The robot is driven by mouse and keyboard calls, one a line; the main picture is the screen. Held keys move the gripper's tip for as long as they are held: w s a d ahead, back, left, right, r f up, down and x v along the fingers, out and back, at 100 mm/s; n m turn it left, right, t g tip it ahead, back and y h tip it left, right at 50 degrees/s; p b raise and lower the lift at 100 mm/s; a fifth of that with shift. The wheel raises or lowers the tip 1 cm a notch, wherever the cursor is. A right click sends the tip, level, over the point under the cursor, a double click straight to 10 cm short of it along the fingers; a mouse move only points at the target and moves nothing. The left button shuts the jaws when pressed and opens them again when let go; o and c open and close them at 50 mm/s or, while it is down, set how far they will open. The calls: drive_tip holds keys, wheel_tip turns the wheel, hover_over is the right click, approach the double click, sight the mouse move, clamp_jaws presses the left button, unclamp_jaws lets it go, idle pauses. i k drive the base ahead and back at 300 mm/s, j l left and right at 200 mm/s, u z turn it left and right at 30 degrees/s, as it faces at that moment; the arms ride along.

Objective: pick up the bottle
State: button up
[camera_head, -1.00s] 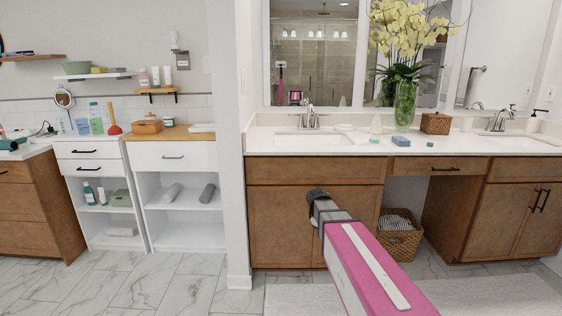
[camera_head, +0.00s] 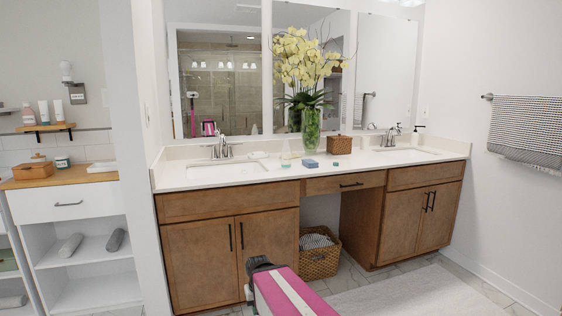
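Several bottle-like containers are in view, and I cannot tell which one is the task's bottle. A pinkish bottle (camera_head: 28,114) stands on the small wall shelf at the far left, beside white tubes. A dark-topped pump bottle (camera_head: 417,132) stands at the right end of the vanity counter. A pale, see-through container (camera_head: 286,160) stands near the counter's middle, its shape unclear. My gripper (camera_head: 256,264) is low in front of the vanity doors, at the end of my pink arm. It is well apart from these containers. Its fingers are too small and turned away to read.
The white vanity counter (camera_head: 180,180) holds two sinks, a flower vase (camera_head: 310,132), a blue block (camera_head: 311,163) and a brown box (camera_head: 338,145). A wicker basket (camera_head: 320,264) sits under it. A wall edge (camera_head: 145,220) separates the white shelf unit (camera_head: 75,212).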

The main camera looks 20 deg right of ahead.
sight(286, 149)
drive_tip(key=i+l, duration=0.1)
drive_tip(key=l, duration=0.3)
drive_tip(key=i+l, duration=0.15)
drive_tip(key=l, duration=0.3)
drive_tip(key=i+l, duration=0.1)
drive_tip(key=l, duration=0.3)
